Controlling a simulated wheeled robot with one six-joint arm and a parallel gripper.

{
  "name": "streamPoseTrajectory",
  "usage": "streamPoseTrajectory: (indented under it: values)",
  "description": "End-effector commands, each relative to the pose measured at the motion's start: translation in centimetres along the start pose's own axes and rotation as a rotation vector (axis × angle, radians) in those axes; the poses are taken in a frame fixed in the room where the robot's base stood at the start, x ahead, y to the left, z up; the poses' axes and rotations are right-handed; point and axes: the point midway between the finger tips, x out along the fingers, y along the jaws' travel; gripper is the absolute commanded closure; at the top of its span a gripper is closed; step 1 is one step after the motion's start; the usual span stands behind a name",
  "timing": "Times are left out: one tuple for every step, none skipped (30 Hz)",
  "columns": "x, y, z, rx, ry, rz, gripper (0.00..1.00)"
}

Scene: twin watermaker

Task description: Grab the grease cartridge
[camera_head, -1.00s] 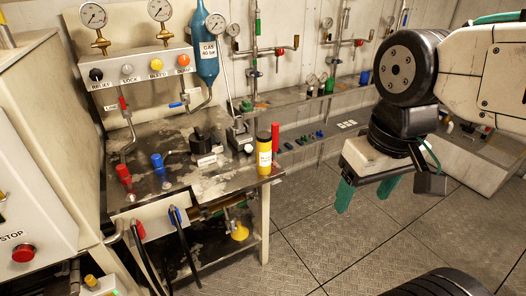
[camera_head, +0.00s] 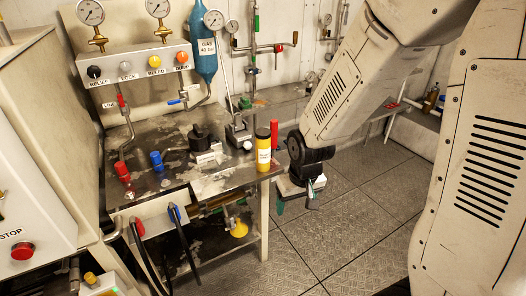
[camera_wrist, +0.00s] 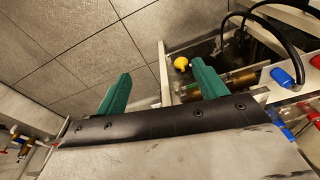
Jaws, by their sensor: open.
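The cartridge does not show in the wrist view.
A red cylinder (camera_head: 274,135) stands close behind the cartridge. A black-knobbed fitting (camera_head: 199,138) and red (camera_head: 122,170) and blue (camera_head: 156,160) valves are on the bench. A yellow funnel-like part (camera_head: 239,228) is below; it also shows in the wrist view (camera_wrist: 181,64). The floor at right is clear.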

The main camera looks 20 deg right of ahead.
Motion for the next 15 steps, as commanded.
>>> streamPoseTrajectory:
  values:
    - [2.4,-0.1,-1.1,-0.001,0.04,0.0,0.29]
    - [3.6,-0.1,-1.8,-0.001,0.076,0.0,0.29]
    - [5.1,-0.2,-2.9,-0.001,0.128,0.0,0.29]
    - [6.2,-0.2,-3.7,-0.001,0.169,0.001,0.29]
    - [7.2,-0.3,-4.5,0.0,0.212,0.001,0.29]
    - [8.4,-0.3,-5.6,0.0,0.272,0.002,0.29]
    - [9.2,-0.4,-6.4,0.0,0.318,0.002,0.29]
    - [10.0,-0.4,-7.1,0.0,0.365,0.003,0.29]
    - [10.8,-0.4,-8.1,0.0,0.429,0.004,0.29]
    - [11.3,-0.4,-8.8,0.001,0.479,0.005,0.29]
    - [11.7,-0.4,-9.4,0.001,0.53,0.006,0.29]
    - [12.1,-0.5,-10.3,0.001,0.599,0.008,0.29]
    - [12.2,-0.4,-11.0,0.001,0.654,0.009,0.29]
    - [12.2,-0.4,-11.7,0.001,0.71,0.01,0.29]
    - [12.0,-0.4,-12.5,0.001,0.786,0.012,0.29]
